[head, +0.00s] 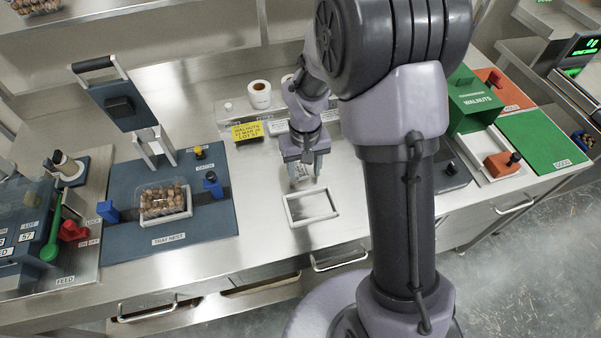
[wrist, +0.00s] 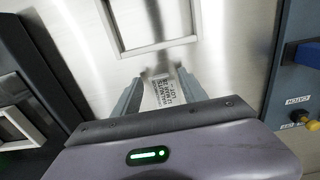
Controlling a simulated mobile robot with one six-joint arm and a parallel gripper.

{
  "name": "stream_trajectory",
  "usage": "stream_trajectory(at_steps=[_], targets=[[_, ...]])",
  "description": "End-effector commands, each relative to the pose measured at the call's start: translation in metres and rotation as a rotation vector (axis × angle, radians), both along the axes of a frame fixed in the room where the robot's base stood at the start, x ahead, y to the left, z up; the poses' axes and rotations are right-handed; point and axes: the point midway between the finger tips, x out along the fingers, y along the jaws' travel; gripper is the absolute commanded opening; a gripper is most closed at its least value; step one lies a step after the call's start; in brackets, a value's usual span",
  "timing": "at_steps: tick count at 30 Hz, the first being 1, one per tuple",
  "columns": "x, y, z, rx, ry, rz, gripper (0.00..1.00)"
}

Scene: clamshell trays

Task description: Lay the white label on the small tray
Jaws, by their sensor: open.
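The white label (wrist: 162,92), printed with dark text, shows in the wrist view between the two fingers of my gripper (wrist: 160,94). In the head view my gripper (head: 301,162) is low over the steel counter, behind an empty white rectangular frame (head: 289,208). The jaws are open around the label; whether they touch it I cannot tell. A small clear tray (head: 144,207) of walnuts sits in the blue tray nest (head: 125,230), left of my gripper and well apart from it. I see no white label on this tray.
A raised dark press head (head: 121,107) stands behind the nest, with blue blocks (head: 108,212) beside the tray. Counter around the white frame is clear.

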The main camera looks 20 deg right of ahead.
Motion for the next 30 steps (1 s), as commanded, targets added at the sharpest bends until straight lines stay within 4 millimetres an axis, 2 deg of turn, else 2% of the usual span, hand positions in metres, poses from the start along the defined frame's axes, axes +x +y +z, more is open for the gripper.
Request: stream_trajectory(at_steps=[1, 2, 8, 15, 25, 30], targets=[[0.000, 0.000, -0.013, 0.000, 0.002, 0.000, 0.50], [0.000, 0.000, -0.016, 0.000, 0.001, 0.001, 0.50], [0.000, 0.001, -0.014, 0.000, -0.001, 0.001, 0.48], [0.000, 0.001, -0.014, 0.000, -0.001, 0.001, 0.01], [0.000, 0.001, -0.013, 0.000, -0.001, 0.001, 0.00], [0.000, 0.001, -0.001, 0.000, -0.002, 0.001, 0.00]])
